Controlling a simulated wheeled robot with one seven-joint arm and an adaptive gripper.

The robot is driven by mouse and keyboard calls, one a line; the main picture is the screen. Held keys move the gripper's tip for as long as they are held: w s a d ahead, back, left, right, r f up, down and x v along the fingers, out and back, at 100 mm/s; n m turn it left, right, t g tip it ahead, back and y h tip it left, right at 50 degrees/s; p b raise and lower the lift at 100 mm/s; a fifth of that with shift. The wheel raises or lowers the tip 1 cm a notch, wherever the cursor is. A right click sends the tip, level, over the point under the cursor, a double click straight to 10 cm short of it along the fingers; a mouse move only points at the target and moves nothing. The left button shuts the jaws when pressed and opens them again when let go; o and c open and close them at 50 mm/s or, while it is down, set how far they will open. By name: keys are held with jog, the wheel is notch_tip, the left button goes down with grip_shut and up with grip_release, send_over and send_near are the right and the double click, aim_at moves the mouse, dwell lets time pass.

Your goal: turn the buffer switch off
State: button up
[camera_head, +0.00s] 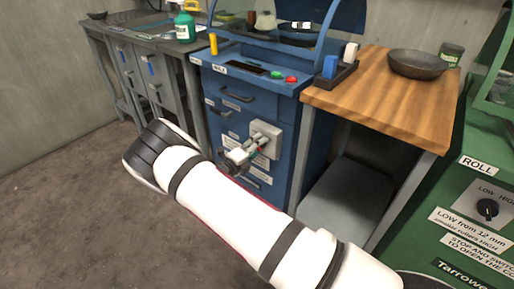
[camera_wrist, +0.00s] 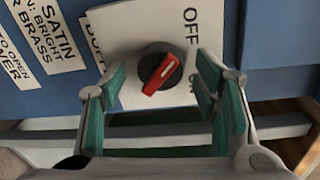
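The buffer switch is a red knob (camera_wrist: 161,75) on a round dark base, set on a white plate (camera_wrist: 125,32) in the wrist view. The knob is tilted, running from upper right to lower left. "OFF" is printed above right of it; a partly hidden label is at its left. In the head view the pale switch box (camera_head: 268,133) is on the blue cabinet's front. My gripper (camera_head: 240,157) is in front of it. In the wrist view my gripper (camera_wrist: 162,85) is open, its green-padded fingers on either side of the knob, with visible gaps.
The blue cabinet (camera_head: 235,103) has drawers and a green and a red button on top. A wooden table (camera_head: 380,98) with a dark bowl (camera_head: 417,64) stands at its right. A green machine (camera_head: 440,225) is at the far right. The floor at left is clear.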

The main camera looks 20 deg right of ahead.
jog(key=v, duration=1.2)
jog(key=shift+r, duration=0.1)
